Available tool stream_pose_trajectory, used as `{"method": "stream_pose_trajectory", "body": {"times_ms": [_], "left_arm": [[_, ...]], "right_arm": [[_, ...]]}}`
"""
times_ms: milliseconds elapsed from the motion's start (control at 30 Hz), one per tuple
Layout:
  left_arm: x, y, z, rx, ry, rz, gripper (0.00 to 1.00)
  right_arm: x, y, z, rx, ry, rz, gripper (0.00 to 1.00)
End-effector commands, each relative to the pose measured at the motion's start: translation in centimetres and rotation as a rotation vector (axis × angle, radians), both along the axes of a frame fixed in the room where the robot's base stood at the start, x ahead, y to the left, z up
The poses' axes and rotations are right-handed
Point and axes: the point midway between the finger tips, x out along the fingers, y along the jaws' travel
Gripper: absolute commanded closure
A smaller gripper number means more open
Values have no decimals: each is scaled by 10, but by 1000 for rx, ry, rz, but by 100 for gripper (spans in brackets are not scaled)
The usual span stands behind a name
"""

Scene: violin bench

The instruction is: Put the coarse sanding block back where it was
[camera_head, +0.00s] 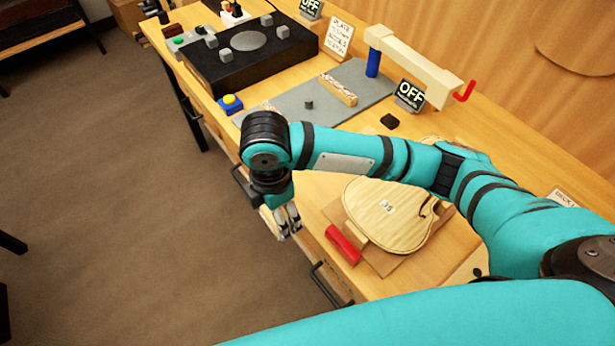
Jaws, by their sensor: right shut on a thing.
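My right gripper (288,232) points down at the front edge of the bench, beside the drawer fronts. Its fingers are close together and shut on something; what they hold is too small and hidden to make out. I cannot tell for sure which thing is the coarse sanding block. A small dark block (390,121) lies on the bench top, just right of the grey mat (377,77). A red block (343,245) lies near the front edge, beside the violin plate (392,222). Both are apart from the gripper. My left gripper is not in view.
The violin plate lies on a brown board. A speckled strip (339,89) and a small dark peg (309,104) are on the mat. A black box (250,52) with grey knobs stands at the back left. A cream clamp-like frame (414,62) stands near the wall.

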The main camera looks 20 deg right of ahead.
Motion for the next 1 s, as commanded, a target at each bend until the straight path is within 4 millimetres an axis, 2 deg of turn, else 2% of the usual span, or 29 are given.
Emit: {"method": "stream_pose_trajectory", "body": {"times_ms": [133,600,900,1000], "left_arm": [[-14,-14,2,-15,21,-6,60],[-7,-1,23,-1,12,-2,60],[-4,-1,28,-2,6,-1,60],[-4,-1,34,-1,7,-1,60]], "right_arm": [[12,-8,-2,-4,-1,35,54],[101,-84,-12,-2,-2,33,54],[124,-104,-16,-2,-1,34,54],[120,-102,-34,-1,4,38,54]]}}
